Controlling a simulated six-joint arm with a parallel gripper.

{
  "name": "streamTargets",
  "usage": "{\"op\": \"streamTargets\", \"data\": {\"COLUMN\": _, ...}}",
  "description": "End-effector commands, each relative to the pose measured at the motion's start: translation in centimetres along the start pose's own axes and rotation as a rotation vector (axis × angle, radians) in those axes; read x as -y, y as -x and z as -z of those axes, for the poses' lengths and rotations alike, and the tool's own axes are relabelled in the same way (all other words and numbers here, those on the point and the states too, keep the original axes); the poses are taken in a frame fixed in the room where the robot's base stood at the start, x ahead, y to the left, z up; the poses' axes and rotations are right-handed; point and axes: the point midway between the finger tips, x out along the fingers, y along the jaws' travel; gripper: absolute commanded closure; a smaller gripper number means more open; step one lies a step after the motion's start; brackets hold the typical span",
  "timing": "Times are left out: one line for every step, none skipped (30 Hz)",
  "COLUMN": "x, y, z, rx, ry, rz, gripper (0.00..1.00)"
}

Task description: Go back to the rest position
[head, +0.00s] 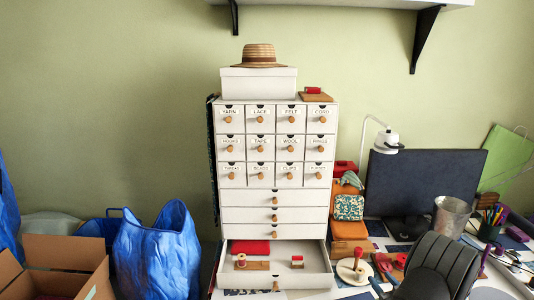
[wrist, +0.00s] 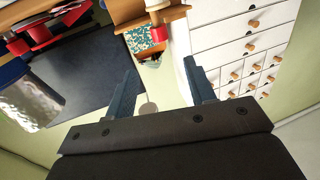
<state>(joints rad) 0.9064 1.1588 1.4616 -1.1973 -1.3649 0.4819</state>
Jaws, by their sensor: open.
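My gripper (wrist: 159,66) shows in the wrist view with its two dark blue-grey fingers spread apart. Nothing is held between them. Beyond the gap I see a green patterned box (wrist: 138,40) and the pale wall.
A dark monitor (head: 425,185), a white lamp (head: 386,138) and a metal cup (head: 451,216) stand right of the cabinet. A black ribbed object (head: 437,268) is at the front right. Blue bags (head: 158,255) and an open cardboard box (head: 60,250) are at the left. A shelf hangs above.

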Motion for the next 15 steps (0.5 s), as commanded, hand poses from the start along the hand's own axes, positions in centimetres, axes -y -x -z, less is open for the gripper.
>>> {"op": "streamTargets", "data": {"x": -0.1, "y": 1.2, "z": 0.0, "rx": 0.001, "ry": -0.001, "rz": -0.005, "gripper": 0.50}}
{"op": "streamTargets", "data": {"x": -0.1, "y": 1.7, "z": 0.0, "rx": 0.000, "ry": -0.001, "rz": -0.005, "gripper": 0.50}}
{"op": "streamTargets", "data": {"x": 0.0, "y": 2.1, "z": 0.1, "rx": -0.001, "ry": 0.000, "rz": -0.001, "gripper": 0.50}}
{"op": "streamTargets", "data": {"x": 0.1, "y": 0.9, "z": 0.0, "rx": -0.001, "ry": 0.002, "rz": 0.004, "gripper": 0.50}}
{"op": "streamTargets", "data": {"x": 0.1, "y": 0.1, "z": 0.0, "rx": 0.000, "ry": 0.002, "rz": 0.004, "gripper": 0.50}}
{"op": "streamTargets", "data": {"x": 0.2, "y": -0.7, "z": 0.0, "rx": 0.000, "ry": 0.002, "rz": 0.005, "gripper": 0.50}}
{"op": "streamTargets", "data": {"x": 0.2, "y": -1.3, "z": 0.0, "rx": -0.001, "ry": 0.002, "rz": 0.005, "gripper": 0.50}}
{"op": "streamTargets", "data": {"x": 0.1, "y": -1.9, "z": 0.0, "rx": -0.001, "ry": 0.002, "rz": 0.003, "gripper": 0.50}}
{"op": "streamTargets", "data": {"x": 0.1, "y": -2.7, "z": 0.0, "rx": 0.000, "ry": 0.002, "rz": 0.004, "gripper": 0.50}}
{"op": "streamTargets", "data": {"x": 0.1, "y": -3.3, "z": 0.0, "rx": 0.000, "ry": 0.002, "rz": 0.004, "gripper": 0.50}}
{"op": "streamTargets", "data": {"x": 0.1, "y": -3.9, "z": 0.0, "rx": -0.001, "ry": 0.002, "rz": 0.003, "gripper": 0.50}}
{"op": "streamTargets", "data": {"x": 0.1, "y": -4.8, "z": 0.0, "rx": 0.000, "ry": 0.001, "rz": 0.003, "gripper": 0.50}}
{"op": "streamTargets", "data": {"x": 0.1, "y": -5.4, "z": 0.0, "rx": 0.000, "ry": 0.002, "rz": 0.003, "gripper": 0.50}}
{"op": "streamTargets", "data": {"x": 0.1, "y": -5.9, "z": 0.0, "rx": 0.000, "ry": 0.002, "rz": 0.003, "gripper": 0.50}}
{"op": "streamTargets", "data": {"x": 0.1, "y": -6.8, "z": -0.1, "rx": 0.000, "ry": 0.002, "rz": 0.003, "gripper": 0.50}}
